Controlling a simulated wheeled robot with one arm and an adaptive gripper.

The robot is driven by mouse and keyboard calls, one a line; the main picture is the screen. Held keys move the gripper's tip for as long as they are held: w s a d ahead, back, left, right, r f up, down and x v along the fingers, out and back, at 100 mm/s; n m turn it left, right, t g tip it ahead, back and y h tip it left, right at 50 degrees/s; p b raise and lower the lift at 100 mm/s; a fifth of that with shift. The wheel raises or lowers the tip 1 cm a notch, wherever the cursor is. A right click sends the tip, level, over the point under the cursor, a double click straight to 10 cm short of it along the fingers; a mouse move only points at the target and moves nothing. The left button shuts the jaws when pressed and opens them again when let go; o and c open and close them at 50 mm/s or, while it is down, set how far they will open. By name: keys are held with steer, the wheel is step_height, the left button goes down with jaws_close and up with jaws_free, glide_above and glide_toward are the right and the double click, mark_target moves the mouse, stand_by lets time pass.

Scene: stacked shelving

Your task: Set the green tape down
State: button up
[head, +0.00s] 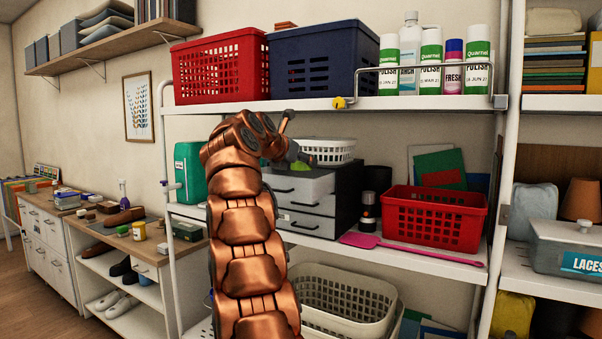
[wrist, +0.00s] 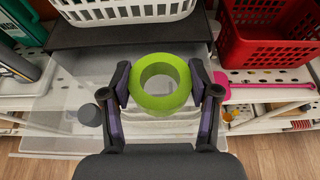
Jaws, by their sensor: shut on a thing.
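The green tape (wrist: 160,108) is a bright green ring held between the two fingers of my gripper (wrist: 161,85) in the wrist view. My gripper is shut on its outer sides, and its hole faces the camera. In the head view, a small green part of the tape (head: 300,167) shows by my gripper, near the top of the grey drawer unit (head: 304,205); my arm hides much of this area. In the wrist view, the tape is over the unit's pale front part, forward of its dark top (wrist: 130,36). I cannot tell the height gap.
A white basket (head: 328,151) stands on the drawer unit. A red basket (head: 433,217) and a pink flat tool (head: 415,250) are to the right. The upper shelf (head: 420,103) carries baskets and bottles above my gripper. A green container (head: 190,171) stands left.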

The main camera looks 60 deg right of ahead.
steer(key=shift+f, duration=1.8)
steer(key=shift+f+b, duration=0.65)
steer(key=shift+b, duration=0.3)
steer(key=o, duration=1)
steer(key=shift+o, duration=0.2)
steer(key=shift+r, duration=0.25)
